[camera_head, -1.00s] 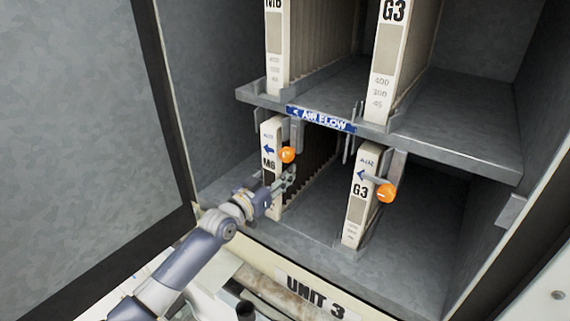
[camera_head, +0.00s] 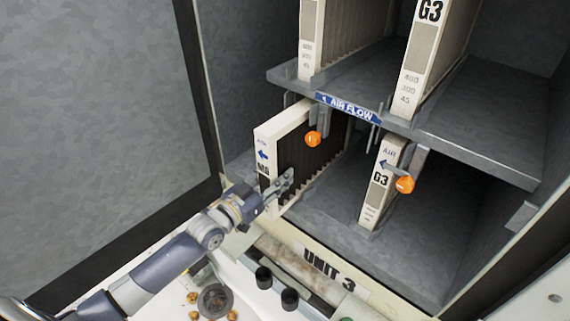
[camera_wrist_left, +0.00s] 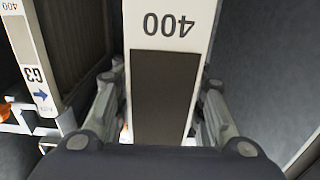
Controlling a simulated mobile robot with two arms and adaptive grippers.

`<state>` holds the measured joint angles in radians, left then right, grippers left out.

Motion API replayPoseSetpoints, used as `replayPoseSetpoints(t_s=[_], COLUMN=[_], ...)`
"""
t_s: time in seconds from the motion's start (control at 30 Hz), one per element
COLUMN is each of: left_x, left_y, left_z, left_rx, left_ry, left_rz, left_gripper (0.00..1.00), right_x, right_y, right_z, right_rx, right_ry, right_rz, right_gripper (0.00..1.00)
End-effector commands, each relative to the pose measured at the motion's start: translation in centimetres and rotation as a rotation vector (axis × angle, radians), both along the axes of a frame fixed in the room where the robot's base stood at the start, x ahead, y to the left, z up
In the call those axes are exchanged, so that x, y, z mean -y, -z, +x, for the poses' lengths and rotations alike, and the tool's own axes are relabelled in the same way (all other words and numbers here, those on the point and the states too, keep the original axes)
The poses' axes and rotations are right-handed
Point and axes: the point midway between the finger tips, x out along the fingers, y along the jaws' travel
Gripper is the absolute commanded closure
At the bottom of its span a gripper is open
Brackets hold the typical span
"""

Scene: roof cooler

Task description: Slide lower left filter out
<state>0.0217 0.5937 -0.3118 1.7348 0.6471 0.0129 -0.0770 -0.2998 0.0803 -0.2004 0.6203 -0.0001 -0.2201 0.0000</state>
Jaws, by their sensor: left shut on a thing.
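The lower left filter (camera_head: 266,157), a white-framed panel marked M6 with a blue arrow, stands upright in the lower bay. Its front end sticks out past the shelf front, and its pleated side shows. My left gripper (camera_head: 281,184) is shut on the filter's front edge, low down. In the left wrist view the fingers lie on both sides of the filter's white end (camera_wrist_left: 165,75), which shows "400" and a dark grey panel. An orange-knobbed latch (camera_head: 313,139) hangs beside the filter, to its right. My right gripper is not in view.
The middle shelf (camera_head: 455,150) carries the upper filters and an AIR FLOW label. An open door (camera_head: 95,90) stands at left. Loose round parts (camera_head: 214,301) lie below.

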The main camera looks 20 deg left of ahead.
Motion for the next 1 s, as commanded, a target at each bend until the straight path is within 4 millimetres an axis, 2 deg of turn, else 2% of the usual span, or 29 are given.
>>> replayPoseSetpoints(t_s=[1.0], left_x=[-4.2], left_y=[-0.5], left_z=[-11.6], left_rx=[0.002], left_ry=[0.000], left_rz=[0.002], left_gripper=[1.00], right_x=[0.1], right_y=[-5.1], right_z=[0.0], right_rx=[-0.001], right_ry=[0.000], right_rz=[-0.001], right_gripper=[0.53])
